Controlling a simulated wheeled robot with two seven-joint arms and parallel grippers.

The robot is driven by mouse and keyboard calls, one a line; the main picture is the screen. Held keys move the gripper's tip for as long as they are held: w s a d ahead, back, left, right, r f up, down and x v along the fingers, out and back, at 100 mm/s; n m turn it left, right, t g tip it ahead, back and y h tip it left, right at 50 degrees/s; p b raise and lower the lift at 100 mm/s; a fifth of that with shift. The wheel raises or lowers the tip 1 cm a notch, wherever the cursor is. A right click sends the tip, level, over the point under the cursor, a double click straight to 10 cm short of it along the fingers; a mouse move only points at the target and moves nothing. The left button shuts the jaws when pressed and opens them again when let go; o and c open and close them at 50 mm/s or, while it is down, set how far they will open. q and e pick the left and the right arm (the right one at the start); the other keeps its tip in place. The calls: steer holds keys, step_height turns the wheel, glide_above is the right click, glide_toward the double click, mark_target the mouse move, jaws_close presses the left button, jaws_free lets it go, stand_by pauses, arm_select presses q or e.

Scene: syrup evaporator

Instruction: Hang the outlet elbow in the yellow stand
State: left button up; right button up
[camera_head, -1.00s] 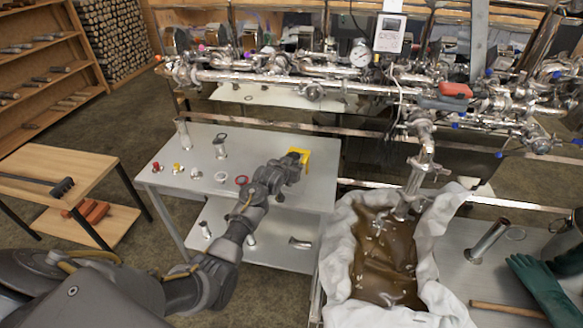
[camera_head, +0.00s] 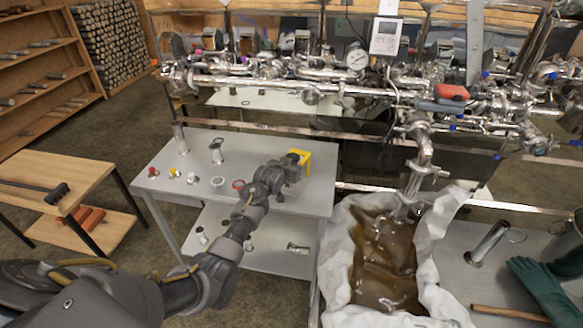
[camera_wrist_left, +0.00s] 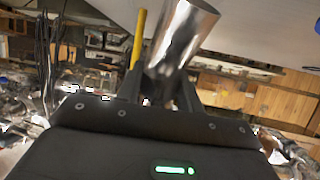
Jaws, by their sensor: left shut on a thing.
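The yellow stand (camera_head: 301,156) is at the back right of the grey metal table, partly hidden by my left gripper (camera_head: 287,169). In the left wrist view a yellow upright (camera_wrist_left: 138,42) of it shows beside the held part. My left gripper is shut on a shiny metal tube, the outlet elbow (camera_wrist_left: 183,32), whose open end points up in that view. In the head view the elbow is hidden behind the gripper. I cannot tell whether it touches the stand. My right gripper is not in view.
The grey table (camera_head: 300,202) holds small fittings, a red ring (camera_head: 238,184) and two upright metal pieces at its left. A steel pipe rig (camera_head: 300,85) runs behind. A cloth-lined tub of brown syrup (camera_head: 385,255) stands at the right. A wooden table (camera_head: 85,185) is at the left.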

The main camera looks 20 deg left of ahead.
arm_select(q)
steer(key=shift+w+r, duration=0.1)
steer(key=shift+w, duration=0.05)
steer(key=shift+w+d+f+b, duration=0.1)
steer(key=shift+w+f+b, duration=0.05)
steer(key=shift+w+b, duration=0.3)
steer(key=shift+w+d+f+b, duration=0.1)
steer(key=shift+w+b, duration=0.25)
steer(key=shift+b, duration=0.05)
steer(key=o, duration=1.1)
steer(key=shift+o, duration=0.2)
steer(key=shift+s, duration=0.1)
steer(key=b+v, duration=0.1)
steer(key=v, duration=0.9)
steer(key=shift+s, duration=0.3)
steer(key=shift+r, duration=0.15)
